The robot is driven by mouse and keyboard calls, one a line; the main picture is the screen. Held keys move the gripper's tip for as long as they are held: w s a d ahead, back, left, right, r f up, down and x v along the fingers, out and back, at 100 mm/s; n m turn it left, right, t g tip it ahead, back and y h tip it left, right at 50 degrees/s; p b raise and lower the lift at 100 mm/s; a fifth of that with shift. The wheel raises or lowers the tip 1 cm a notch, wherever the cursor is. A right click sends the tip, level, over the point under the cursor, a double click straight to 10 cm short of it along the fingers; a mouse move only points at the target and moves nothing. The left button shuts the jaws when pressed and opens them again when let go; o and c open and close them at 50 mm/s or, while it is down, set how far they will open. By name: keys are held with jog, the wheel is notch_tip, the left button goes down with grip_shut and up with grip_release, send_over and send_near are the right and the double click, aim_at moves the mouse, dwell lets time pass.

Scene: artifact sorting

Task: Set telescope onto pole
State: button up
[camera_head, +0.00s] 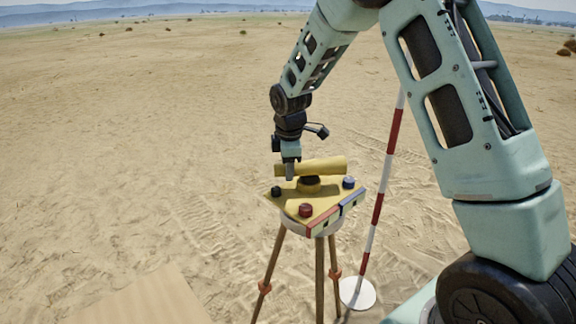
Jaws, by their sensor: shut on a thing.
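The yellow telescope (325,167) is a tube lying roughly level just above the tripod head. My gripper (290,174) points down from above and is shut on the telescope near its left end; the fingertips partly hide it. Under the tube's middle, a short yellow and dark post (309,185) stands on the yellow triangular plate (322,200). Whether the tube touches the post, I cannot tell. A red and white striped pole (379,203) leans a little and stands on a white disc behind and right of the tripod.
The plate rests on a tripod (320,277) with brown legs. Red (305,210), blue (349,182) and dark (276,191) knobs sit at its corners. My arm fills the upper right. Open sand lies left and behind.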

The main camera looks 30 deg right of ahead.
jog(key=shift+s, duration=0.15)
jog(key=n, duration=0.1)
jog(key=s+n+p, duration=0.1)
jog(key=n, duration=0.1)
jog(key=shift+s+a+r+n+y, duration=0.15)
jog(key=shift+s+n+y, duration=0.15)
jog(key=shift+s+n+y+p, duration=0.3)
jog(key=shift+s+n+p, duration=0.5)
jog(key=shift+n+p, duration=0.5)
jog(key=shift+n, duration=0.3)
jog(key=o, duration=1.4)
jog(key=shift+c, duration=0.2)
jog(key=s+r+b, duration=0.3)
jog(key=r, duration=1.3)
jog(key=shift+s+d+r, duration=0.2)
jog(key=shift+d+r, duration=0.15)
jog(key=shift+r, duration=0.05)
